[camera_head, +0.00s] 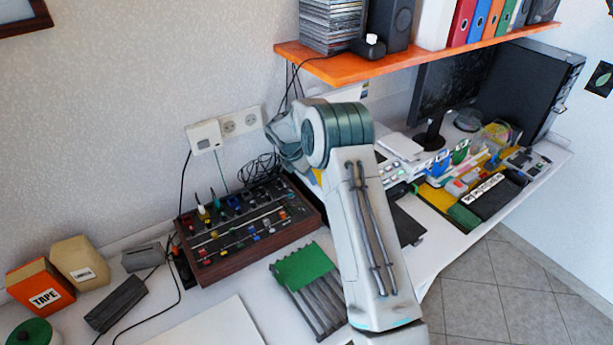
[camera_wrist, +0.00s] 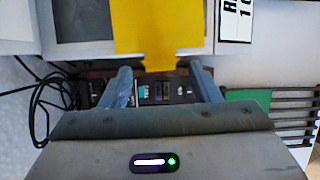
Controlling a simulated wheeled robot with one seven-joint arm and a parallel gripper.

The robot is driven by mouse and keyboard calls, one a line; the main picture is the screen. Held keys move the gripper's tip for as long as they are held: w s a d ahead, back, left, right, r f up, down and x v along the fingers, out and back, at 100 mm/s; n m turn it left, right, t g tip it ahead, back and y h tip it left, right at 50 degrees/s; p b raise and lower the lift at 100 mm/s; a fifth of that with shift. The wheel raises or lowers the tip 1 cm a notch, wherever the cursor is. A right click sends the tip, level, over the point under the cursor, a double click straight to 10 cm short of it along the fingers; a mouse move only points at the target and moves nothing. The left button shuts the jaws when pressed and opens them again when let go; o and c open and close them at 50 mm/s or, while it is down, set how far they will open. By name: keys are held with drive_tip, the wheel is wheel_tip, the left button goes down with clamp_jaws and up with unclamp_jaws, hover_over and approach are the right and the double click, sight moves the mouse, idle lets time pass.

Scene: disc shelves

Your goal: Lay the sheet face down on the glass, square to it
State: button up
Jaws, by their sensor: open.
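In the wrist view a flat yellow sheet (camera_wrist: 158,25) with a narrow tab at its near end lies ahead of my gripper (camera_wrist: 160,70). My gripper is open, one finger on each side of the tab's line; I cannot tell how far above or short of it they are. The sheet lies across a white-framed grey panel (camera_wrist: 85,20), which looks like the glass; its far part is cut off. In the head view my arm hides my gripper and most of that area; only a small yellow bit (camera_head: 318,176) shows beside the arm.
A mixer-like box with knobs (camera_head: 245,228) stands left of my arm, with a black cable coil behind it. A green-topped slatted rack (camera_head: 305,268) is in front. An orange shelf (camera_head: 370,64) overhangs the back. A monitor (camera_head: 450,85) and cluttered trays fill the right.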

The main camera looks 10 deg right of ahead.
drive_tip(key=b+v, duration=0.2)
drive_tip(key=v, duration=1)
drive_tip(key=s+d+r+m, duration=0.2)
drive_tip(key=s+r+m, duration=0.3)
drive_tip(key=s+r, duration=0.3)
drive_tip(key=s+d+m+t+y, duration=0.1)
drive_tip(key=s+m+y, duration=0.3)
drive_tip(key=s+m, duration=1.4)
drive_tip(key=shift+s+d+f, duration=0.35)
drive_tip(key=shift+s+d, duration=0.35)
drive_tip(key=shift+s, duration=6.6)
drive_tip(key=shift+c, duration=0.4)
